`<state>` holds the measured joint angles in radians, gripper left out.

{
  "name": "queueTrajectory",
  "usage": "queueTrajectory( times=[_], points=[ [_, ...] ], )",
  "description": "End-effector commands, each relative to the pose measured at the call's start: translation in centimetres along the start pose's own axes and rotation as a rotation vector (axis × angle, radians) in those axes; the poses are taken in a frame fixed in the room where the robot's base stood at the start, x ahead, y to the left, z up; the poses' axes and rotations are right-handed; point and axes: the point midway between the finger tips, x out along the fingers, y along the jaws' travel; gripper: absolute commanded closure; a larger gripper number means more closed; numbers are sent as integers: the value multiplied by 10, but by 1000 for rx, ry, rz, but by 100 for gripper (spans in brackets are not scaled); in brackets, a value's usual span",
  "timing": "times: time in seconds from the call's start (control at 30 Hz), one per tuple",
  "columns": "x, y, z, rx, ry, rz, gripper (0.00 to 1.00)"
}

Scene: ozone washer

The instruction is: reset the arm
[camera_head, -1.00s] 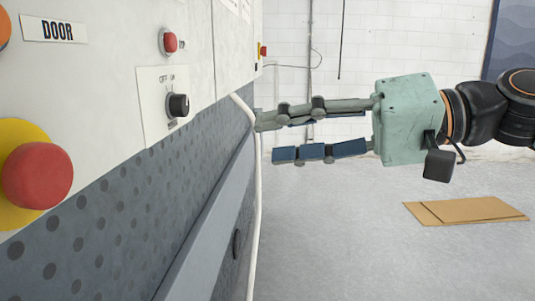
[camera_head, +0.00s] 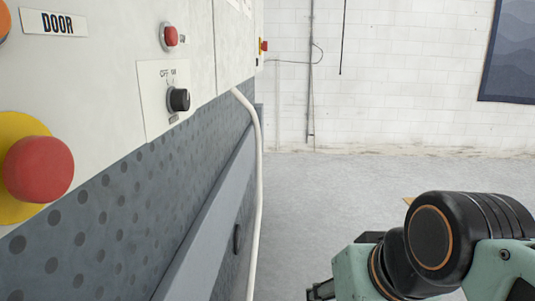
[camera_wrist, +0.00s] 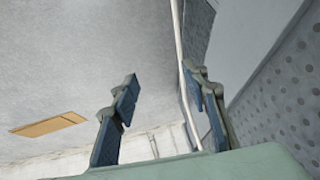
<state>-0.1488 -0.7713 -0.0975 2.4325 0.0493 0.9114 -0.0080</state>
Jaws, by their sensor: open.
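My gripper (camera_wrist: 160,95) shows in the wrist view with its two jointed fingers spread apart and nothing between them. In the head view only part of my arm shows, low at the right, and the fingers are cut off by the bottom edge. The washer's panel (camera_head: 110,80) fills the left of the head view, and my arm is to the right of it, apart from it. The panel carries a black rotary knob (camera_head: 179,99) marked OFF, a small red button (camera_head: 171,36) and a large red button (camera_head: 39,169) on a yellow ring.
A white hose (camera_head: 259,170) hangs along the washer's edge; it also shows in the wrist view (camera_wrist: 180,50). A flat cardboard piece (camera_wrist: 48,124) lies on the floor. The floor (camera_head: 330,190) between washer and back wall is clear.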

Motion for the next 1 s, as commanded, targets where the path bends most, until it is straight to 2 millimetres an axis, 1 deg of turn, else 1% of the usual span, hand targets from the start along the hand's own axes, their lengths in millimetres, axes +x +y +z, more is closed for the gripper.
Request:
queueTrajectory(
  times=[0.03, 0.13, 0.17, 0.2, 0.23, 0.37, 0.57, 1.0],
  points=[
    [7, 10, 9, 9, -20, 42, 58],
    [18, 26, 25, 15, -58, 114, 58],
    [21, 31, 30, 17, -70, 135, 58],
    [17, 34, 29, 17, -78, 151, 58],
    [6, 31, 21, 14, -72, 144, 58],
    [-16, 27, 7, 13, -72, 141, 58],
    [-55, 21, -18, 13, -71, 139, 58],
    [-150, 8, -78, 13, -71, 138, 58]
  ],
)
